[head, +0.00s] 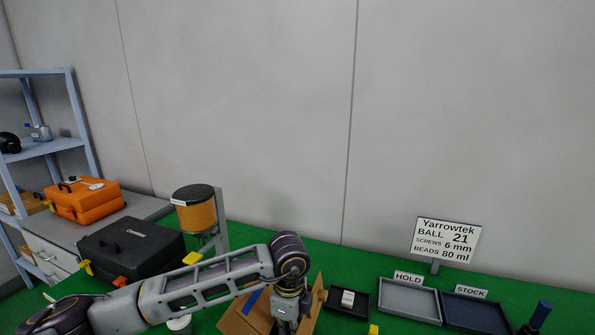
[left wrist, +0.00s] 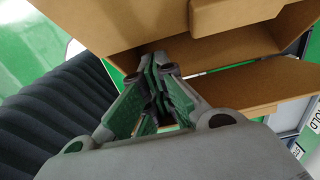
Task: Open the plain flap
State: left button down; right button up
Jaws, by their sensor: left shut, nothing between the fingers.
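A brown cardboard box (head: 235,322) stands at the bottom edge of the head view, partly hidden by my left arm. A blue strip (head: 253,302) lies on its left part; a bare brown panel (head: 314,303) stands up on the right. My left gripper (left wrist: 158,65) is shut and empty, its tips at the box opening between cardboard panels. In the left wrist view one panel (left wrist: 245,85) spreads to the right of the fingers and another (left wrist: 90,22) lies beyond them at upper left. I cannot tell whether the fingers touch the cardboard. My right gripper is out of view.
Right of the box are a small black tray (head: 347,302), a grey HOLD tray (head: 409,301) and a blue STOCK tray (head: 476,314). A yellow block (head: 374,330) lies in front. A black case (head: 130,250) and an orange-and-black dispenser (head: 196,212) stand left.

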pick_arm(q)
jog(key=shift+w+a+b, duration=0.2)
jog(key=shift+w+a, duration=0.05)
jog(key=shift+a, duration=0.4)
jog(key=shift+w+a+b, duration=0.15)
jog(key=shift+w+a, duration=0.05)
jog(key=shift+a, duration=0.4)
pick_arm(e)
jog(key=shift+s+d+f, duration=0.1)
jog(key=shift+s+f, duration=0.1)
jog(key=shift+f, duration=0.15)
pick_arm(q)
jog(key=shift+a, duration=0.15)
